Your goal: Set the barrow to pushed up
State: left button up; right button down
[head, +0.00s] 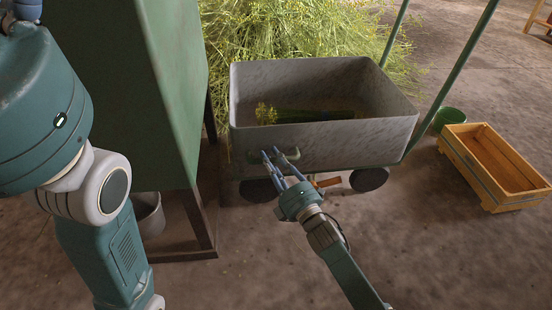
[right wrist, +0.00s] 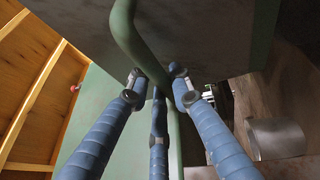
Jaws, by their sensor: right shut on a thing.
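The barrow (head: 325,143) is a grey, worn open box on dark wheels with green bars, standing in the middle of the head view. Its near wall carries a short green handle (head: 292,154). My right gripper (head: 281,163) is at this handle, with its blue fingers shut on it. In the right wrist view the green bar of the handle (right wrist: 140,42) runs between the fingers of the right gripper (right wrist: 155,80). A bundle of green herbs (head: 267,114) lies in the barrow. My left arm shows at the left; its gripper is out of the picture.
A large green cabinet-like body (head: 175,90) on dark legs stands close to the barrow's left, with a grey bucket (head: 148,213) below. A heap of herbs (head: 290,30) lies behind. A wooden crate (head: 497,168) and green bucket (head: 449,117) stand right. The near floor is clear.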

jog(key=shift+s+a, duration=0.1)
jog(key=shift+a, duration=0.2)
jog(key=c, duration=1.5)
grip_release()
jog(key=shift+a, duration=0.1)
jog(key=shift+c, duration=0.2)
jog(key=shift+s+d+f, duration=0.1)
jog(key=shift+s+d, duration=0.05)
jog(key=shift+d, duration=0.1)
jog(key=v, duration=0.7)
